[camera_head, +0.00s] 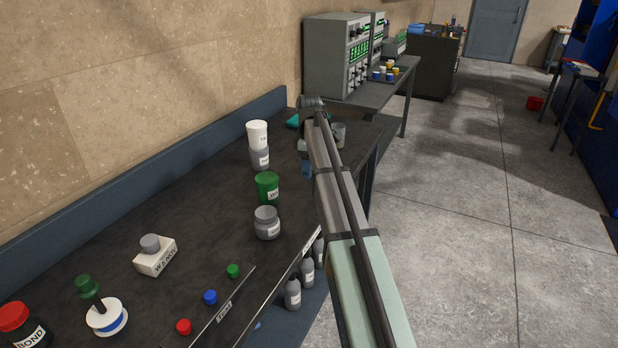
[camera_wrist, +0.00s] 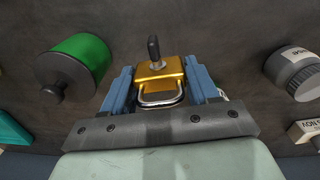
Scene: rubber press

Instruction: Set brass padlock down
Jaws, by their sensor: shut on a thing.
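The brass padlock (camera_wrist: 168,84) sits between the two blue fingers of my gripper (camera_wrist: 159,75) in the wrist view. Its silver shackle faces the wrist, and a dark-headed key stands out from its far side. My gripper is shut on the padlock, with a finger on each side. The dark bench top lies behind it; I cannot tell whether the padlock touches it. In the head view my arm reaches over the right side of the bench (camera_head: 195,215), and the padlock is not visible there.
In the wrist view a green cylinder (camera_wrist: 82,58) is left and a grey-lidded jar (camera_wrist: 294,70) right. In the head view a white-lidded jar (camera_head: 258,145), a green tub (camera_head: 267,188) and a grey jar (camera_head: 267,223) stand left of my arm.

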